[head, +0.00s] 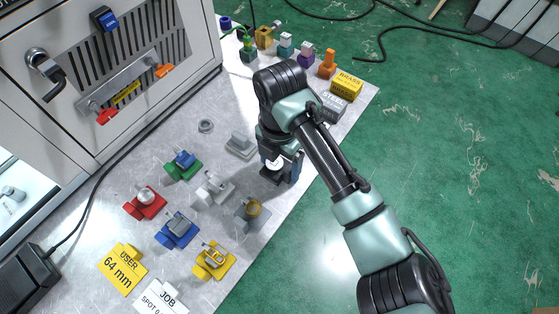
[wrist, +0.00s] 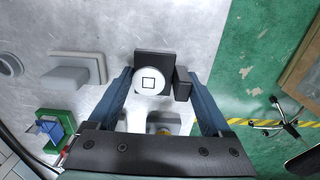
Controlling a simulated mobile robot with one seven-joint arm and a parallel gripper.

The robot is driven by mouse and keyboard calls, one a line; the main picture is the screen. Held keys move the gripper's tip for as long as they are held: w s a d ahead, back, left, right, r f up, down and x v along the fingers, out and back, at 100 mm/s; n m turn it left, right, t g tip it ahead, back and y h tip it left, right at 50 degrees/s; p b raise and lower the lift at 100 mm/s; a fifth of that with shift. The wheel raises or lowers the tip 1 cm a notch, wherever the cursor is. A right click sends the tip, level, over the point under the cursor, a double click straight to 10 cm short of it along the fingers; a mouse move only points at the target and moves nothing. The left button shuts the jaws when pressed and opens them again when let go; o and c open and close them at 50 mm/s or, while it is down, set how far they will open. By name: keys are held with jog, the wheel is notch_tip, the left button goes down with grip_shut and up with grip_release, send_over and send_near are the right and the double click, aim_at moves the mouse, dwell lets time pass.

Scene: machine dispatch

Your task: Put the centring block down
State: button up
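I take the centring block to be the dark block in the wrist view (wrist: 154,60), which carries a white round top (wrist: 149,80) marked with a small square. The block also shows in the head view (head: 274,177), low over the right edge of the bench. My gripper (wrist: 155,72) points down at it, with one blue finger along each side. The fingertips meet the block's sides, and it looks held. In the head view my gripper (head: 284,165) hides part of the block. I cannot tell whether its underside touches the bench.
The metal bench (head: 110,200) holds grey (head: 241,145), green (head: 183,166), red (head: 146,203), blue (head: 177,229) and yellow (head: 214,259) fixtures, left of my gripper. A grey fixture with a gold ring (head: 252,211) stands close by. Brass box (head: 346,87) and several small parts line the far end.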

aim_at(279, 166)
jog(key=shift+o, duration=1)
jog(key=shift+r, duration=0.1)
notch_tip(279, 166, up, 12)
jog(key=p, duration=0.1)
jog(key=shift+p, duration=0.3)
